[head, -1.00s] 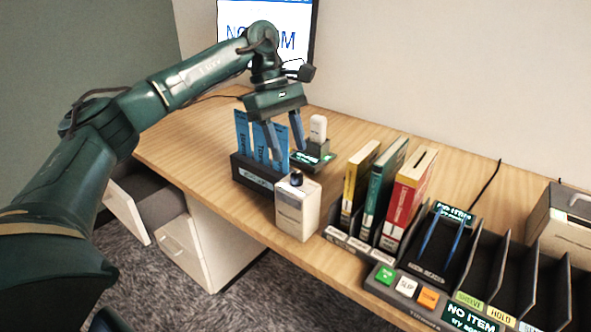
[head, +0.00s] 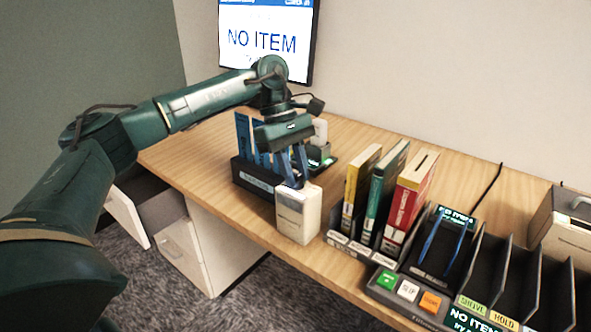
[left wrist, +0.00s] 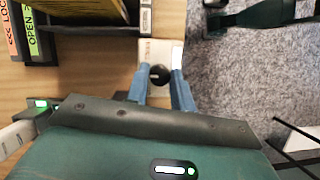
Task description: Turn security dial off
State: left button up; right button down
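A white box (head: 298,213) stands near the desk's front edge, with a dark round dial on its top. In the left wrist view the dial (left wrist: 159,75) shows between the two blue fingers of my left gripper (left wrist: 160,80). In the head view my left gripper (head: 294,176) points down over the box top. Its fingers are apart, one on each side of the dial; I cannot tell whether they touch it. The fingers largely hide the dial in the head view. My right gripper is not in view.
A dark rack of blue cards (head: 243,135) stands left of the box. Yellow, green and red cases (head: 409,195) stand to its right, beside a button panel (head: 408,290). A small white device (head: 320,131) stands behind. A screen (head: 262,42) reads "NO ITEM".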

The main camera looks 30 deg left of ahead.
pick_arm(q)
jog(key=c, duration=0.4)
jog(key=shift+c, duration=0.2)
jog(key=n+t, duration=0.1)
jog(key=n, duration=0.1)
jog(key=n+t, duration=0.1)
jog(key=n, duration=0.2)
jog(key=shift+s, duration=0.2)
jog(key=n+t, duration=0.1)
jog(key=n, duration=0.2)
jog(key=shift+s+d+n+t+y, duration=0.1)
jog(key=shift+n+t+y, duration=0.45)
jog(key=shift+n, duration=0.85)
jog(key=o, duration=1)
